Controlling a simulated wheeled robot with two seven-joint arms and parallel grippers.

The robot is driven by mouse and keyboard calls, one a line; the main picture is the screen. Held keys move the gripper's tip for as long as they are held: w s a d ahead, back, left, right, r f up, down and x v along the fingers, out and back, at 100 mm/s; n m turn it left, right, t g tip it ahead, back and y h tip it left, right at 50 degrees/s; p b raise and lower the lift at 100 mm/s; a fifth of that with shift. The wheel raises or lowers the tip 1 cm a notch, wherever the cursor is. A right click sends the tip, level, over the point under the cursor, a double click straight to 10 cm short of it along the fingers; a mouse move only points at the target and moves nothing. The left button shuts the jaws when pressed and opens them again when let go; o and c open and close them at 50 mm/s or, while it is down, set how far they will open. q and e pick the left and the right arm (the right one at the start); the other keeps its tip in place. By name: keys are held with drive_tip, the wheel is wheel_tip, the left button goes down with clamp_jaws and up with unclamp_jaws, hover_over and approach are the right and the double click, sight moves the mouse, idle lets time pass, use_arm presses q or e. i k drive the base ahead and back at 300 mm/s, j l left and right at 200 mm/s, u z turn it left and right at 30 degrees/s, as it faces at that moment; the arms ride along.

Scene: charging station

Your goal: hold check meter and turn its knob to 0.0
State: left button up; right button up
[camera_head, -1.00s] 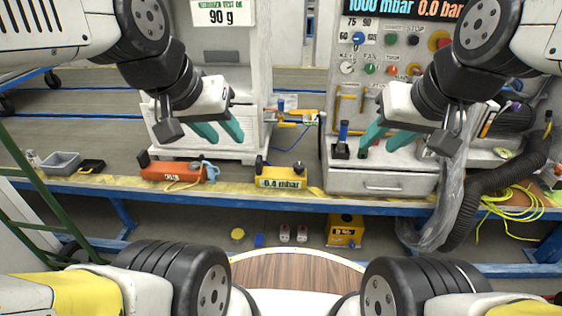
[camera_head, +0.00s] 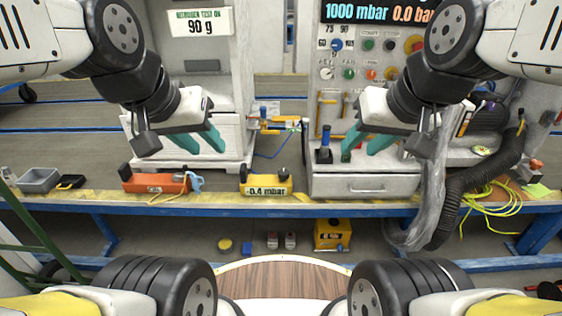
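The check meter is a yellow box (camera_head: 265,184) lying on the workbench in the middle of the head view, with a display reading -0.4 mbar. A small black knob-like part (camera_head: 244,173) shows at its left end, and a dark part stands at its right end. My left gripper (camera_head: 203,142), with teal fingers, is open and empty, above and left of the meter. My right gripper (camera_head: 362,146) is open and empty, above and right of the meter, in front of the white cabinet. Neither gripper touches the meter.
An orange device (camera_head: 155,184) with a blue clip lies left of the meter. A grey bin (camera_head: 38,180) sits at the far left. A black hose (camera_head: 468,195) and yellow cable (camera_head: 490,207) are at right. A white drawer cabinet (camera_head: 362,186) stands right of the meter.

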sight(283, 174)
drive_tip(key=i+j, duration=0.15)
drive_tip(key=i, duration=0.3)
drive_tip(key=i+j, duration=0.15)
drive_tip(key=i, duration=0.3)
drive_tip(key=i+j, duration=0.15)
drive_tip(key=i, duration=0.25)
